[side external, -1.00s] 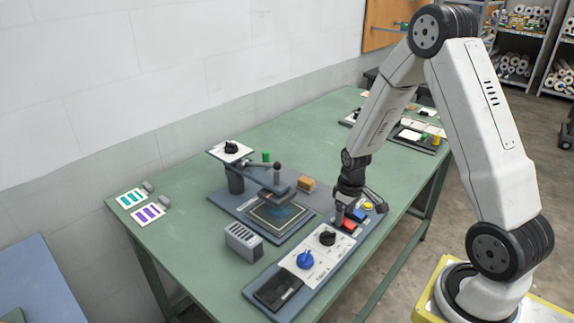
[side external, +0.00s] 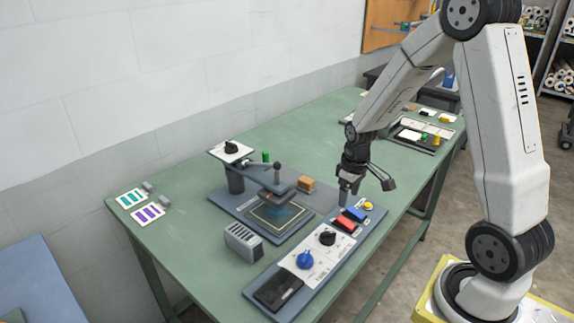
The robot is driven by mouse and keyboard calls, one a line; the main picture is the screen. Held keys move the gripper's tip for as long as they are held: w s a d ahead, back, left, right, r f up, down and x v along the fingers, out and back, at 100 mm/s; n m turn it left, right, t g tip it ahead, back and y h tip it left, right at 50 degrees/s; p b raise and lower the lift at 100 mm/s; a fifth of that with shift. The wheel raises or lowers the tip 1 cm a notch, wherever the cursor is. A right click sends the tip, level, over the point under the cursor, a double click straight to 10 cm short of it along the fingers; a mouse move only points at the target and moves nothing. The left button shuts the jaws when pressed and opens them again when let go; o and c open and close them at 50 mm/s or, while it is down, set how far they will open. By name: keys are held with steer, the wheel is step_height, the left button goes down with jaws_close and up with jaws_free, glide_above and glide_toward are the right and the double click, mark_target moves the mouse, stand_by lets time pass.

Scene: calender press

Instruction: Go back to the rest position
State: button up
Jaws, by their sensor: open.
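My gripper (side external: 348,198) is open and empty. It hangs pointing down above the far end of the control panel (side external: 312,284), apart from the buttons. Below it on the panel are a red button (side external: 344,226), a blue button (side external: 354,214) and a yellow button (side external: 368,206). A black knob (side external: 327,238) and a blue knob (side external: 304,260) sit nearer on the panel's white plate. The press (side external: 262,190) with its dark arm and framed plate (side external: 276,217) stands left of the panel.
The green table (side external: 192,252) runs along the white wall. A grey slotted block (side external: 243,241) stands beside the panel. Two striped cards (side external: 147,212) lie at the left. Trays with small items (side external: 413,137) are at the far end.

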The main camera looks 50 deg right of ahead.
steer(key=s+a+r+t, duration=0.1)
steer(key=s+a+r, duration=0.1)
steer(key=a, duration=0.5)
steer(key=s+a+r+t, duration=0.1)
steer(key=s+a+r, duration=0.1)
steer(key=a, duration=0.6)
steer(key=shift+s, duration=0.7)
